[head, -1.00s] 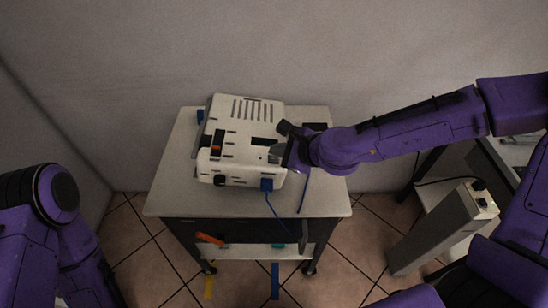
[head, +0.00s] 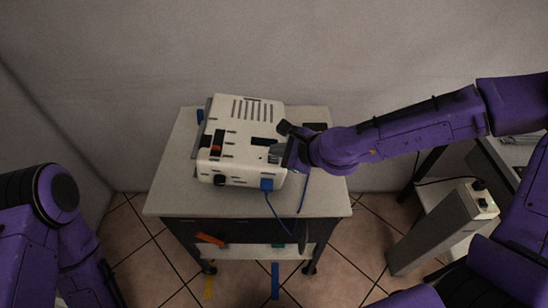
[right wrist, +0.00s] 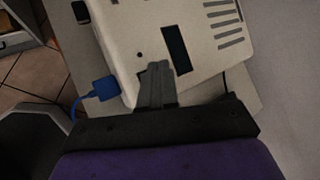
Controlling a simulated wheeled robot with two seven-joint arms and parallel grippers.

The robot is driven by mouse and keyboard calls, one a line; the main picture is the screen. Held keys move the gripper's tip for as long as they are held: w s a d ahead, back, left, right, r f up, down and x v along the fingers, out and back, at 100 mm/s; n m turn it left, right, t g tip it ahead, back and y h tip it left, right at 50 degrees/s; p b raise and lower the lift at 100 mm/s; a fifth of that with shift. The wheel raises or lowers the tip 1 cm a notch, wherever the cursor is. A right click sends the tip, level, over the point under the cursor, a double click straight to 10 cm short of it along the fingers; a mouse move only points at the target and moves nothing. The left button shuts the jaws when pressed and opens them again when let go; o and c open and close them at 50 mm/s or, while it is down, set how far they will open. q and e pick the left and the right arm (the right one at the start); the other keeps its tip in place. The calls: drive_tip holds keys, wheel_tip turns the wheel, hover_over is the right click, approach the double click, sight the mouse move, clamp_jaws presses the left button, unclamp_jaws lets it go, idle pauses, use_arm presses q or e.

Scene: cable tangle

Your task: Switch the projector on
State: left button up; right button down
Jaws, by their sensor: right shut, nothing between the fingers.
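The projector (head: 235,157) is a white box with vent slots on a small cart, with dark panels and a small red-orange part (head: 215,149) on its top left. A blue plug (head: 267,184) with a blue cable sits at its front right edge; the plug also shows in the right wrist view (right wrist: 104,89). My right gripper (head: 274,153) is shut and empty, its fingertips over the projector's right side. In the right wrist view the closed fingers (right wrist: 156,72) lie over the white casing beside a dark slot and a small dark hole; contact is unclear. My left gripper is out of view.
The cart top (head: 190,204) has free room in front of the projector. A lower shelf (head: 265,251) holds an orange item and others. A grey box (head: 440,230) with a lit indicator and black plug stands at right. A wall (head: 270,50) is behind.

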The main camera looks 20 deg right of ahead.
drive_tip(key=shift+f, duration=0.1)
drive_tip(key=shift+f+b, duration=0.3)
drive_tip(key=shift+a+f+b, duration=0.1)
drive_tip(key=shift+f+b, duration=0.2)
drive_tip(key=shift+f, duration=0.1)
idle(0.5)
drive_tip(key=shift+r, duration=0.1)
drive_tip(key=shift+r+p, duration=0.7)
drive_tip(key=shift+p, duration=0.2)
drive_tip(key=r+p, duration=0.2)
drive_tip(key=d+r+p, duration=0.1)
drive_tip(key=r+p, duration=0.2)
drive_tip(key=shift+s, duration=0.15)
idle(0.4)
